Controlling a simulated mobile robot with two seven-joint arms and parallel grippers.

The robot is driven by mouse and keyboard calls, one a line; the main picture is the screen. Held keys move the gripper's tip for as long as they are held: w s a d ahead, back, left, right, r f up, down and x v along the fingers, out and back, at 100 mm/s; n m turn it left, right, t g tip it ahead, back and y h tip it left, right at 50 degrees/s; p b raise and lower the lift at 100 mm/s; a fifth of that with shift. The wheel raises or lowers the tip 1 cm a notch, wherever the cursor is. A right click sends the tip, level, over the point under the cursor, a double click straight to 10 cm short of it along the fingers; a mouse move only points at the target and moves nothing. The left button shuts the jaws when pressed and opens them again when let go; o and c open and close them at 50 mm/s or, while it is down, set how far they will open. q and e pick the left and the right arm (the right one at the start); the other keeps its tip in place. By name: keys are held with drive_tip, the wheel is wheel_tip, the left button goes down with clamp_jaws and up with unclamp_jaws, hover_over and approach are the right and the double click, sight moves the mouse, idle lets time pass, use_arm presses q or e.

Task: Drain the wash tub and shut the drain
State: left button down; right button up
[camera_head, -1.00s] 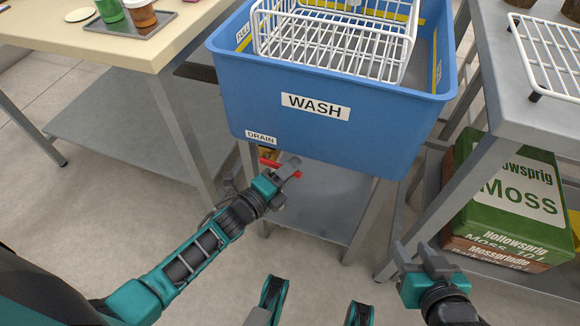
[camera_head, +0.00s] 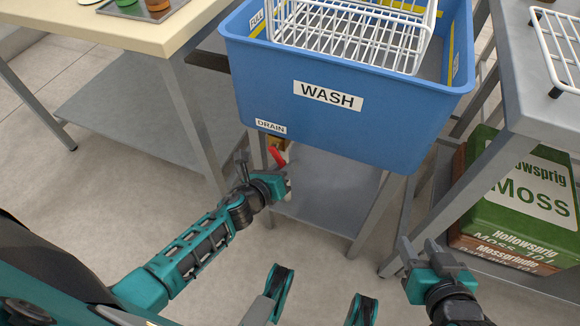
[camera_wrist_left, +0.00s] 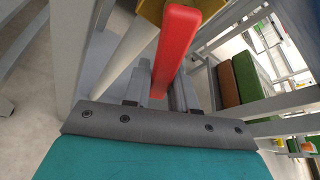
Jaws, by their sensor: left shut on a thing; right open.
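The blue wash tub (camera_head: 330,125) stands on a grey metal stand, with a WASH label on its front and a DRAIN label (camera_head: 271,127) at its lower left corner. Below that label is the red drain lever (camera_head: 277,157) on a yellowish valve. My left gripper (camera_head: 287,184) is shut on the lever, hiding its end in the head view. In the left wrist view the red lever (camera_wrist_left: 175,45) runs down between the fingers (camera_wrist_left: 157,92). The drain outlet and any water flow are hidden. My right gripper (camera_head: 425,255) is open and empty, low at the right.
A white wire rack (camera_head: 350,45) sits in the tub. A cream-topped bench (camera_head: 150,35) with a tray of pots stands left. A grey table (camera_head: 530,100) with another white rack stands right, with moss bags (camera_head: 520,195) beneath. The floor in front is clear.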

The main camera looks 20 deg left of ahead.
use_arm(q)
drive_tip(key=shift+a+f+m+y, duration=0.2)
drive_tip(key=shift+a+m+y, duration=0.3)
drive_tip(key=shift+a+m, duration=0.15)
drive_tip(key=shift+a+f+m+y, duration=0.15)
drive_tip(key=shift+a+m+y, duration=0.35)
drive_tip(key=shift+m, duration=0.25)
use_arm(e)
drive_tip(key=shift+a, duration=0.1)
use_arm(q)
drive_tip(key=c, duration=1)
unclamp_jaws()
drive_tip(key=d+p+v, duration=0.1)
drive_tip(key=p+v, duration=0.1)
drive_tip(key=v, duration=1)
drive_tip(key=shift+s+a+r, duration=0.2)
drive_tip(key=shift+s+a, duration=0.2)
drive_tip(key=shift+a, duration=0.15)
use_arm(e)
drive_tip(key=shift+s+d+r, duration=0.1)
drive_tip(key=shift+d+r, duration=0.3)
drive_tip(key=shift+r, duration=0.1)
